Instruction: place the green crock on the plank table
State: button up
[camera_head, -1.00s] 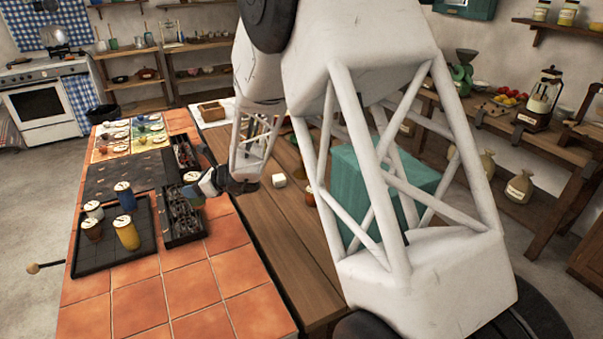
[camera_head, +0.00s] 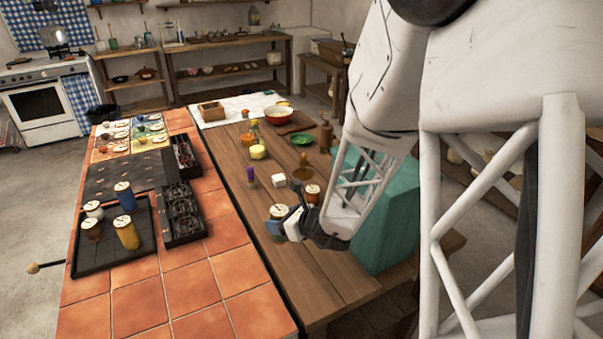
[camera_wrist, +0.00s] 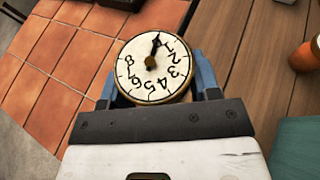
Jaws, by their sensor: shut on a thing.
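My gripper (camera_head: 284,223) is shut on the green crock (camera_head: 278,212), over the left part of the plank table (camera_head: 232,160). In the wrist view the crock's round white lid (camera_wrist: 152,68), with dial numbers and a gold rim, sits between the two blue fingers (camera_wrist: 155,88). The lid hides most of the crock's body, so its colour barely shows. The crock looks upright. I cannot tell how far its base is from the planks.
A large teal block (camera_head: 385,225) stands right of my gripper. The tiled counter (camera_head: 200,285) adjoins on the left, with several crocks on a black tray (camera_head: 85,258). The table's front is clear.

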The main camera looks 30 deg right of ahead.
jog(key=s+d+f+m+t+h, duration=0.1)
jog(key=s+d+f+m+h, duration=0.1)
jog(key=s, duration=1)
jog(key=shift+s+d, duration=0.2)
jog(key=shift+d, duration=0.4)
jog(key=shift+w+f, duration=0.1)
jog(key=shift+w, duration=0.05)
jog(key=w+d, duration=0.2)
jog(key=w, duration=0.5)
jog(key=w+d+f, duration=0.1)
jog(key=w+d, duration=0.1)
jog(key=w, duration=0.6)
jog(key=shift+w+f, duration=0.15)
jog(key=shift+f, duration=0.1)
jog(key=shift+a+f, duration=0.1)
jog(key=shift+f, duration=1.65)
jog(key=o, duration=1.1)
jog(key=shift+f, duration=0.15)
jog(key=shift+o, duration=0.2)
jog(key=shift+r, duration=0.2)
